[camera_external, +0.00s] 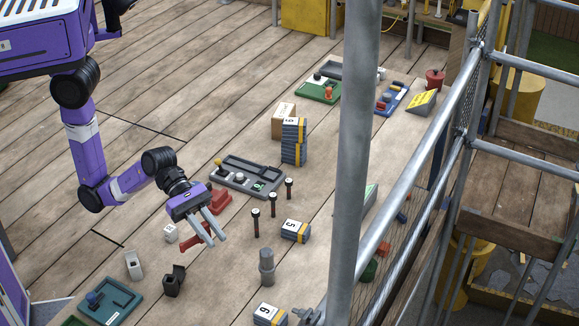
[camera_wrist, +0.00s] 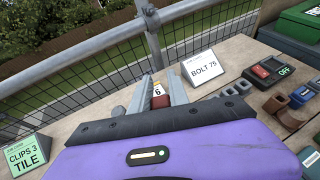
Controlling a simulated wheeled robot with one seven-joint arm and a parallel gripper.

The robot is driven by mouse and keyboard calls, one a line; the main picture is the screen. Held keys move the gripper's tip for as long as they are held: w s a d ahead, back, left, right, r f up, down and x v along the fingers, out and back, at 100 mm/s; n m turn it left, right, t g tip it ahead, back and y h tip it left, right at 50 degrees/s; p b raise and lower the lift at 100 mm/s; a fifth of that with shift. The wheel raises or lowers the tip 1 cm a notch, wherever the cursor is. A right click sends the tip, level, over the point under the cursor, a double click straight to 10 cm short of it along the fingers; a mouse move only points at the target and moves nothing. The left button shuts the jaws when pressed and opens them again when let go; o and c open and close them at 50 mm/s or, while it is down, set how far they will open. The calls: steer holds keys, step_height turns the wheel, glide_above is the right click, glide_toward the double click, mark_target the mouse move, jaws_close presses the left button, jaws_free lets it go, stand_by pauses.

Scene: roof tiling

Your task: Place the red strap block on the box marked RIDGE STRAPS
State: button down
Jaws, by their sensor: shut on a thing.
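My gripper (camera_external: 218,239) hangs low over the deck at the middle left, with its two grey fingers pointing down and right. In the wrist view my gripper (camera_wrist: 160,84) is shut on the red strap block (camera_wrist: 160,101), of which only a small part shows between the fingers. In the external view red pieces (camera_external: 192,241) show beside and behind the fingers; I cannot tell which is the held block. No box with a readable RIDGE STRAPS marking shows. A plain cardboard box (camera_external: 284,122) stands at the centre; its marking is not readable.
A grey tool tray (camera_external: 238,186), upright posts (camera_external: 256,222), a stack of tiles (camera_external: 293,141) and a lower tile stack (camera_external: 295,231) stand nearby. A scaffold pole (camera_external: 350,160) rises at the right. A BOLT 75 sign (camera_wrist: 205,68) and a CLIPS 3 TILE sign (camera_wrist: 25,155) stand on the wood.

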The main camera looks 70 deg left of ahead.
steer(key=w+a+r+n+t+y+b, duration=0.1)
steer(key=w+a+r+n+t+y, duration=0.25)
steer(key=w+a, duration=1.15)
steer(key=w+a+r+n+t+y+b, duration=0.2)
steer(key=w+a+n+t, duration=0.15)
steer(key=w+a, duration=1.15)
steer(key=w+a+r+n+y+b, duration=0.1)
steer(key=w+a+r+n+y, duration=0.15)
steer(key=a, duration=1.15)
steer(key=w+a+r+n+y, duration=0.2)
steer(key=w+a, duration=0.2)
steer(key=a, duration=1)
steer(key=w+a+r+n+y+b, duration=0.15)
steer(key=w+a, duration=0.25)
steer(key=a, duration=1)
glide_above(290, 104)
steer(key=shift+t+y, duration=0.25)
steer(key=shift+t, duration=0.05)
step_height(290, 104, down, 17)
steer(key=shift+s+r, duration=0.1)
steer(key=shift+s, duration=0.05)
steer(key=shift+d+f, duration=0.1)
steer(key=shift+f, duration=2.4)
